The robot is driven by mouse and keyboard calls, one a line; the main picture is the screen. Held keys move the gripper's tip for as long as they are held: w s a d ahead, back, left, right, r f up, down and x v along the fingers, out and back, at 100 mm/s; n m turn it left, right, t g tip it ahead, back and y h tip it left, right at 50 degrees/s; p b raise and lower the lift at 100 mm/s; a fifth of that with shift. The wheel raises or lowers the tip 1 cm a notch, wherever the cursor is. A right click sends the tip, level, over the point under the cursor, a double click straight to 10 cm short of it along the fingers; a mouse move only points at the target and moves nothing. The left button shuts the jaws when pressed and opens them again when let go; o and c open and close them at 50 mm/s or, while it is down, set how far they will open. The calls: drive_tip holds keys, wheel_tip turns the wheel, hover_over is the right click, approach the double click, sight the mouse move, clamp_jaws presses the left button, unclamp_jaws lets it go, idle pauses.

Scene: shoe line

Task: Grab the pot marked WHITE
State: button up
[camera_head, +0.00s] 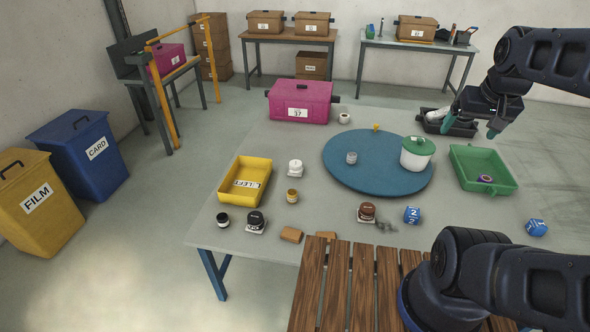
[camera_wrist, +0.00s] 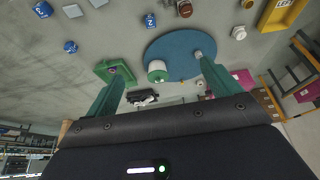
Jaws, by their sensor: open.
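A small white pot (camera_head: 295,167) stands on the table right of the yellow tray; its label is too small to read. A pot that looks like the same one shows in the wrist view (camera_wrist: 239,33). Another whitish pot (camera_head: 344,118) stands by the pink box. Other small pots are tan (camera_head: 292,195), black (camera_head: 223,219), black on a pale base (camera_head: 256,220) and brown (camera_head: 367,210). A grey pot (camera_head: 351,157) sits on the blue disc. My gripper (camera_head: 473,119) is open, raised at the far right, well away from the white pot; its fingers (camera_wrist: 160,77) hold nothing.
The blue disc (camera_head: 375,180) carries a green-lidded white container (camera_head: 417,155). A green tray (camera_head: 497,173) and a black tray (camera_head: 460,128) lie at the right. A yellow tray (camera_head: 229,194) and a pink box (camera_head: 302,101) stand left and back. Blue blocks (camera_head: 412,215) lie in front.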

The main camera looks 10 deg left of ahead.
drive_tip(key=w+a+r+m+g, duration=0.15)
drive_tip(key=w+a, duration=0.25)
drive_tip(key=w, duration=0.7)
drive_tip(key=w+a+r+m, duration=0.15)
drive_tip(key=w+a, duration=0.25)
drive_tip(key=w, duration=0.7)
drive_tip(key=w+a+f+m+g, duration=0.1)
drive_tip(key=w+a+f, duration=0.3)
drive_tip(key=w+a, duration=0.35)
drive_tip(key=w+a+f+m, duration=0.2)
drive_tip(key=w+a+f, duration=0.35)
drive_tip(key=w, duration=0.35)
drive_tip(key=m+g, duration=0.2)
drive_tip(key=m, duration=0.2)
hover_over(296, 163)
wheel_tip(296, 163, down, 39)
drive_tip(key=f, duration=0.6)
drive_tip(key=shift+a, duration=0.3)
drive_tip(key=shift+d+f, duration=0.2)
drive_tip(key=shift+f, duration=2.35)
